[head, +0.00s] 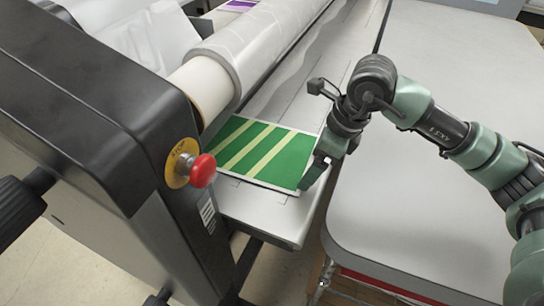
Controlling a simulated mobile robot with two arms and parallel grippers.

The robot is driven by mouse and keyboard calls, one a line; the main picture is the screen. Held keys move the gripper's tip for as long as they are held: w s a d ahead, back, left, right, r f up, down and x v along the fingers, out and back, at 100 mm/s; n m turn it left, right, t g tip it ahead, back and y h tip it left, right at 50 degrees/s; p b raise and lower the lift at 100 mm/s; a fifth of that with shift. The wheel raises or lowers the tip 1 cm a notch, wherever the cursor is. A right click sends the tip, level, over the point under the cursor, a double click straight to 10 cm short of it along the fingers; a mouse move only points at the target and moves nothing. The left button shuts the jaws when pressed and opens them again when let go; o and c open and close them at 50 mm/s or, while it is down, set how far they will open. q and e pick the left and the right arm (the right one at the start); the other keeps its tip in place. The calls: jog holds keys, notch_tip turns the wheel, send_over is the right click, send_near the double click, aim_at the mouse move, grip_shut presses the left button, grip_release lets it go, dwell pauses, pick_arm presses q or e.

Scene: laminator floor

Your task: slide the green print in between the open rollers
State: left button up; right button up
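The green print (262,153), with pale yellow-green stripes and a white border, lies flat on the light feed table (262,200). Its left edge is close to the laminator's side housing, and its upper left corner is by the film-covered roller (262,42). The gap between the rollers is hidden from this view. My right gripper (312,174) is low at the print's right edge, with a green finger at the lower right corner. Whether its fingers are closed on the edge cannot be made out. My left gripper is not in view.
The dark laminator housing (110,110) with a red stop button (202,170) stands at left. A pale worktable (430,215) lies at right, separated from the feed table by a narrow gap. A purple sheet (240,5) lies at the far end.

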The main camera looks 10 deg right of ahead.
aim_at(298, 163)
jog(key=shift+w+a, duration=0.7)
jog(key=shift+a, duration=0.3)
dwell(0.5)
jog(key=shift+s+d+b, duration=0.15)
jog(key=shift+d+b, duration=0.05)
jog(key=shift+b, duration=0.3)
jog(key=shift+w+d, duration=0.25)
jog(key=shift+w, duration=0.2)
jog(key=shift+w+a+b, duration=0.1)
jog(key=shift+a+b, duration=0.05)
jog(key=shift+b, duration=0.3)
jog(key=shift+w+a, duration=0.2)
jog(key=shift+a, duration=0.1)
jog(key=shift+s+d+b, duration=0.3)
jog(key=shift+s+d, duration=0.05)
jog(key=shift+d, duration=0.2)
dwell(0.5)
jog(key=shift+p+v, duration=1.5)
jog(key=shift+v, duration=1.65)
